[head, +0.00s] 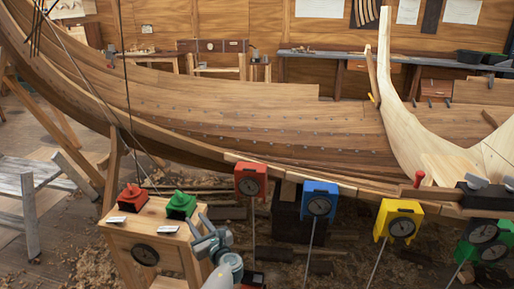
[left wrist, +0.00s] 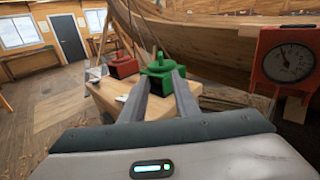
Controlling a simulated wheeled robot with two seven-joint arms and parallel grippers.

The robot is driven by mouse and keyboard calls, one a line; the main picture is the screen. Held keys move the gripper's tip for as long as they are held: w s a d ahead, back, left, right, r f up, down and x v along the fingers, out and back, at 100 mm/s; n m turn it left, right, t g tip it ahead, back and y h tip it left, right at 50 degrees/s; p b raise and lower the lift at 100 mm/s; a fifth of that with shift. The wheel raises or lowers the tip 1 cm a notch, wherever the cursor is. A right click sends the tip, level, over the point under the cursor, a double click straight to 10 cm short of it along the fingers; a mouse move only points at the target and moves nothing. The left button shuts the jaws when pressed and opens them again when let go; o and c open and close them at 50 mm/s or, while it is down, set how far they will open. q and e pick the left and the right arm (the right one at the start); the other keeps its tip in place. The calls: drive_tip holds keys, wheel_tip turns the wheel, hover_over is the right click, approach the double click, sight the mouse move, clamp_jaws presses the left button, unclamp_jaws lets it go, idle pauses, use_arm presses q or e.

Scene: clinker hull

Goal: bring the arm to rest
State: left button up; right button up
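My left gripper (head: 198,223) is in the lower middle of the head view, just right of a small wooden stand (head: 170,221). In the left wrist view its two fingers (left wrist: 160,84) are spread, with a gap between them. A green block with a knob (head: 181,205) sits upright on the stand, and it also shows beyond the fingertips in the left wrist view (left wrist: 160,66). The fingers look empty and short of the green block. A red block with a knob (head: 133,197) stands to its left. My right gripper is not in view.
The red gauge (left wrist: 287,59) is near on the right in the left wrist view. The planked wooden hull (head: 250,125) crosses behind. A grey trestle (head: 28,215) stands left.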

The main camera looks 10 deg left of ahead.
use_arm(q)
drive_tip(key=s+f+n+g+h, duration=0.25)
drive_tip(key=s+f+n, duration=0.45)
drive_tip(key=s, duration=0.6)
drive_tip(key=s+f+n+g+h, duration=0.2)
drive_tip(key=s+f+n+g, duration=0.2)
drive_tip(key=s+f+n, duration=0.6)
drive_tip(key=s+d+r+n+g+h, duration=0.1)
drive_tip(key=s+d+r+n+h, duration=0.15)
drive_tip(key=s, duration=0.75)
drive_tip(key=s+d+r+n+g+h, duration=0.1)
drive_tip(key=s+d+r+n+h, duration=0.2)
drive_tip(key=s, duration=0.7)
drive_tip(key=s+d+r+n+g+h, duration=0.1)
drive_tip(key=s+d+n+h, duration=0.2)
drive_tip(key=s, duration=0.7)
wheel_tip(320, 180, down, 30)
drive_tip(key=s+g, duration=0.2)
drive_tip(key=s+a+f, duration=0.2)
drive_tip(key=s+f, duration=1.4)
drive_tip(key=s, duration=0.1)
drive_tip(key=shift+s+a+m+g+y, duration=0.2)
drive_tip(key=shift+m+g+y, duration=0.15)
drive_tip(key=shift+y, duration=0.05)
